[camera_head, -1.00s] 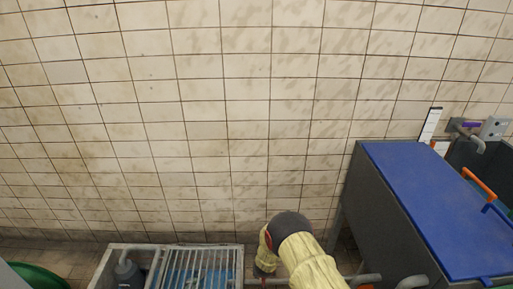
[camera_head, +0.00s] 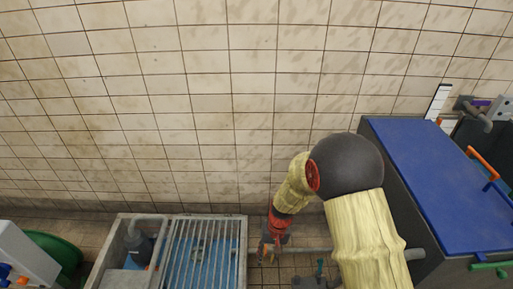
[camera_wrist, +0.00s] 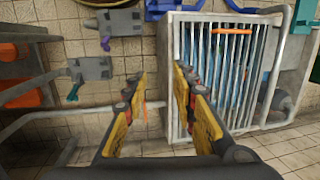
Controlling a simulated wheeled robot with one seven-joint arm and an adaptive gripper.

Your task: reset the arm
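My gripper (camera_head: 272,240) hangs low beside the grated basin in the head view, small and partly unclear at its tip. My yellow-sleeved arm with its dark round joint fills the lower right middle. In the wrist view my gripper (camera_wrist: 158,76) shows two yellow and black fingers standing apart, with nothing between them. The grate of the basin (camera_wrist: 212,70) is behind and to the right of the fingers.
The basin (camera_head: 243,262) has a barred grate and a dark pump-like part (camera_head: 139,245). A blue-topped tank (camera_head: 430,180) stands to the right, close to my arm. Pipes (camera_head: 300,250) run low between them. A green round thing (camera_head: 62,252) is at left. The tiled wall is bare.

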